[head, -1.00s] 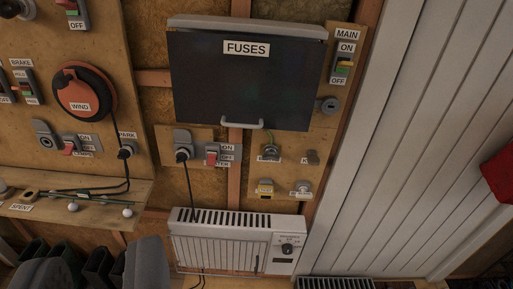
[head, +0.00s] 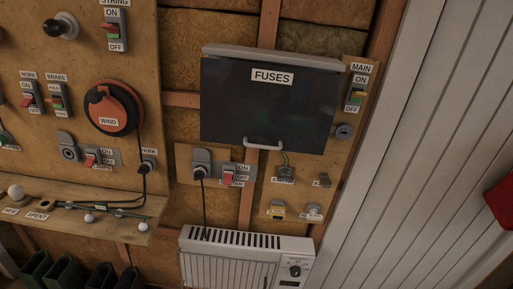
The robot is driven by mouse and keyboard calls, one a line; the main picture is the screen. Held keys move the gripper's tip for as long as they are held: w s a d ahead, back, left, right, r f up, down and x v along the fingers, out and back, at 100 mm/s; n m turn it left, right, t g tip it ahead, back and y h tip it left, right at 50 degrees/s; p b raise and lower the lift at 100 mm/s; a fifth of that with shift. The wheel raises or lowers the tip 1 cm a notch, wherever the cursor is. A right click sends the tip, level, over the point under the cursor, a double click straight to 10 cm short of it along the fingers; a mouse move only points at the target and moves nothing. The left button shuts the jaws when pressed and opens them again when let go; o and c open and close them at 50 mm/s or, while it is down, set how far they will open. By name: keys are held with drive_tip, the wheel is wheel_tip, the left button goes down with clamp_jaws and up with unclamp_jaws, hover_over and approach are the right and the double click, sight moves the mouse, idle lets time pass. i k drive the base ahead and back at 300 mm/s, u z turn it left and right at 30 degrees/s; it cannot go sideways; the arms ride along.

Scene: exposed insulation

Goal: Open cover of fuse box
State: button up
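The fuse box cover (head: 268,112) is a dark, glossy panel with a white "FUSES" label (head: 272,76) near its top. It is shut. A light grey handle (head: 263,146) sits at the middle of its lower edge. The grey top of the fuse box (head: 272,57) shows above the cover. My gripper is not in view, and nothing touches the cover or its handle.
A MAIN switch (head: 356,93) and a round grey lock-like part (head: 343,132) are right of the box. Sockets and a red switch (head: 229,178) sit below, above a white heater (head: 245,258). An orange WIND reel (head: 113,108) is left. A pale slatted panel (head: 420,150) stands right.

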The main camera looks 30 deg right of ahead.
sight(254, 105)
drive_tip(key=u, duration=0.05)
drive_tip(key=i, duration=1)
drive_tip(key=z, duration=0.05)
